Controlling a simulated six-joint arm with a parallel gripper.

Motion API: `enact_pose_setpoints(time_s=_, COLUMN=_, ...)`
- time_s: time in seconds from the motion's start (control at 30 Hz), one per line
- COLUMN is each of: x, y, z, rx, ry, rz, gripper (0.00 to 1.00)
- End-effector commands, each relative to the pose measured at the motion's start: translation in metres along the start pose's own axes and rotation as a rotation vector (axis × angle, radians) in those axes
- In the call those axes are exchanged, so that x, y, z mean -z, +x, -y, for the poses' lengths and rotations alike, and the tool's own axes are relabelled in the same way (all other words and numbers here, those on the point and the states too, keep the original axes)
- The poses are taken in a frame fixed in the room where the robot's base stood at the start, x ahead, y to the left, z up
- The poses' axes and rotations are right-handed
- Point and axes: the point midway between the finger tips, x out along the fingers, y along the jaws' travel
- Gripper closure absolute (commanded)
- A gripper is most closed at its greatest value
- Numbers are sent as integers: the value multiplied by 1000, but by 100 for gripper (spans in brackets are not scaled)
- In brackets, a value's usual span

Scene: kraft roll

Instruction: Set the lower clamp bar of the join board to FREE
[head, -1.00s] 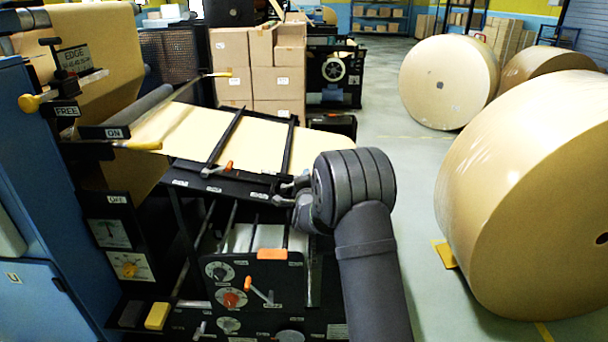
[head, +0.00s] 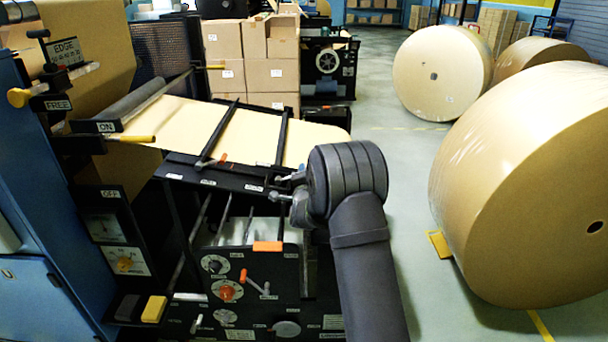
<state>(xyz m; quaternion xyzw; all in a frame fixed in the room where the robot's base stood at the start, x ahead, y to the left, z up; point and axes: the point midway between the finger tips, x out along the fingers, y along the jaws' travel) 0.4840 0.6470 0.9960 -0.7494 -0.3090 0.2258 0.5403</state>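The join board (head: 180,166) is a black frame sloping under a sheet of kraft paper (head: 185,125). Two dark clamp bars cross the paper. The left, upper bar (head: 220,130) has a small lever with an orange tip (head: 222,158) at its front end. The right, lower bar (head: 283,138) ends near my gripper; its lever is largely hidden by my gripper and wrist. Small labels on the board's front edge are too small to read. My gripper (head: 280,188) is at the board's front right edge, fingers pointing left. Its fingertips are small and partly hidden, so contact and opening are unclear.
Below the board is a black panel with dials, an orange-handled lever (head: 252,281) and an orange block (head: 268,246). Boxes (head: 270,65) stand behind. Large kraft rolls (head: 520,180) stand on the right floor.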

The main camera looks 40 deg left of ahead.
Motion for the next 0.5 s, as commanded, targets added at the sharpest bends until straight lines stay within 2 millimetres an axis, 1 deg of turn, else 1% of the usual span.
enact_pose_setpoints(time_s=0.33, x=0, y=0, z=2, rx=3, ry=1, rz=-1, gripper=61)
enact_pose_setpoints(time_s=0.43, x=0, y=-5, z=3, rx=4, ry=1, rz=-1, gripper=61)
enact_pose_setpoints(time_s=0.5, x=0, y=-13, z=3, rx=4, ry=0, rz=-1, gripper=61)
